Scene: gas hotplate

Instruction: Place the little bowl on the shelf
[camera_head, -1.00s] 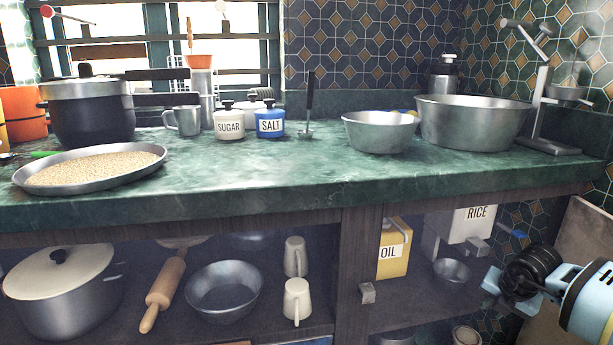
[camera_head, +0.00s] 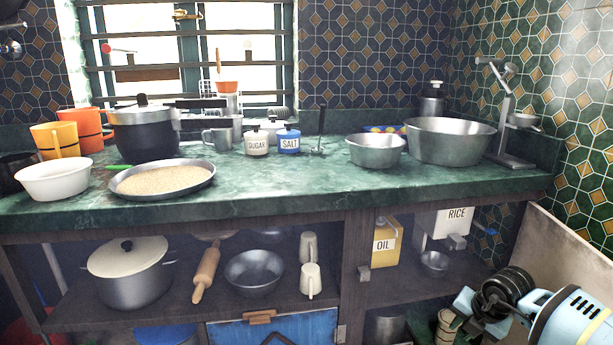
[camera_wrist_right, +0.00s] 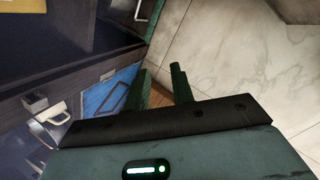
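Several bowls are in the head view. A small metal bowl (camera_head: 434,264) sits on the shelf (camera_head: 405,289) under the counter at the right. A metal bowl (camera_head: 376,151) stands on the counter beside a larger metal basin (camera_head: 449,141). A white bowl (camera_head: 53,180) is at the counter's left end, and another metal bowl (camera_head: 254,273) is on the middle shelf. My right gripper (camera_head: 468,312) is low at the right, in front of the cabinet, apart from the bowls. The right wrist view shows its fingers (camera_wrist_right: 163,86) apart with nothing between them. My left gripper is out of view.
The counter (camera_head: 285,185) holds a tray of grain (camera_head: 162,179), a black pot (camera_head: 144,131) and sugar and salt jars. The oil box (camera_head: 384,245) and rice container (camera_head: 453,222) stand near the small shelf bowl. A blue door (camera_head: 300,325) is below.

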